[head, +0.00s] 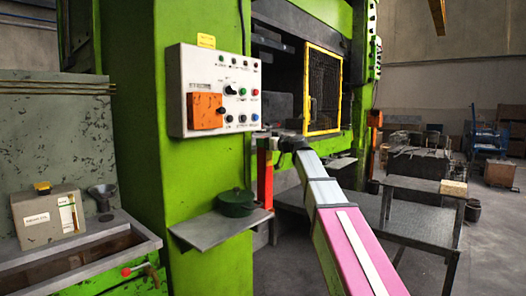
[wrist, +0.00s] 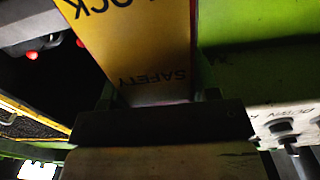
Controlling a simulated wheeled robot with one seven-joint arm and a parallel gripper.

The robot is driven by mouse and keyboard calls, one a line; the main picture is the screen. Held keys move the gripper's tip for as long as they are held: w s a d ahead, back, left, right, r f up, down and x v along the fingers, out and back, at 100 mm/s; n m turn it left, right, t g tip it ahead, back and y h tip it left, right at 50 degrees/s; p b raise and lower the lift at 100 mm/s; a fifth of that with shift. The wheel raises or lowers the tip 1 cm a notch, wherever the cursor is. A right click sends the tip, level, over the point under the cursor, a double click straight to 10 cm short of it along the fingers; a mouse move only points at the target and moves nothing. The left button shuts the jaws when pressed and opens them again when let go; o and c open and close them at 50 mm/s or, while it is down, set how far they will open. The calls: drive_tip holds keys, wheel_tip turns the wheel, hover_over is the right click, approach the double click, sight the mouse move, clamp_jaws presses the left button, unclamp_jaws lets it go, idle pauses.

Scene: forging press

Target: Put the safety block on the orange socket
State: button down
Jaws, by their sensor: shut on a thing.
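The safety block is a yellow block with black lettering and a red edge. In the wrist view the safety block (wrist: 140,45) fills the upper middle, between the fingers of my gripper (wrist: 160,98). My gripper is shut on it. In the head view, a narrow upright red and yellow piece, which looks like the safety block (head: 265,178), stands below my gripper (head: 276,142), beside the green press column. Its lower end is near the shelf edge. I cannot tell for sure which thing is the orange socket; an orange box (head: 206,111) is on the control panel.
The white control panel (head: 180,70) juts from the green column (head: 150,200), close to my gripper. A grey shelf (head: 200,235) holds a dark green pot (head: 236,203). A yellow-framed mesh guard (head: 323,90) is behind. A table (head: 420,185) stands at the right.

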sight(263, 149)
drive_tip(key=shift+w+a+f, duration=0.2)
drive_tip(key=shift+a+f, duration=0.05)
drive_tip(key=shift+f, duration=0.6)
drive_tip(key=shift+w+a+f, duration=0.15)
drive_tip(key=shift+a+f, duration=0.05)
drive_tip(key=shift+f, duration=0.75)
drive_tip(key=shift+c, duration=1.8)
unclamp_jaws()
